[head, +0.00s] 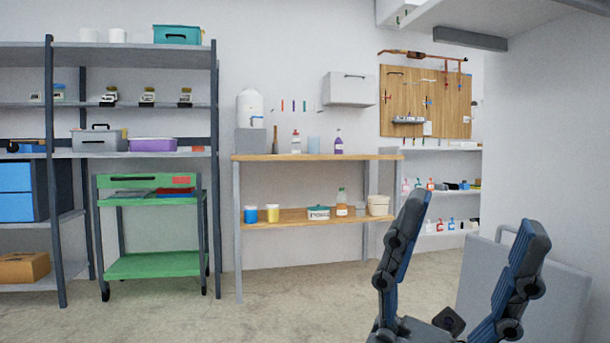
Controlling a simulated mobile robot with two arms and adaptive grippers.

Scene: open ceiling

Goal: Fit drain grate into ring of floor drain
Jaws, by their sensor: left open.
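My left gripper (468,245) is at the lower right of the head view, close to the camera. Its two dark fingers with blue pads point up and stand wide apart, with nothing between them. No drain grate and no floor drain ring can be made out in this view. My right gripper is not in view.
A wooden-topped bench (318,157) with bottles stands against the back wall. A green cart (152,265) and a metal shelving rack (130,57) are at left. A grey panel-like object (562,300) stands behind my gripper. The concrete floor (290,310) in front is clear.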

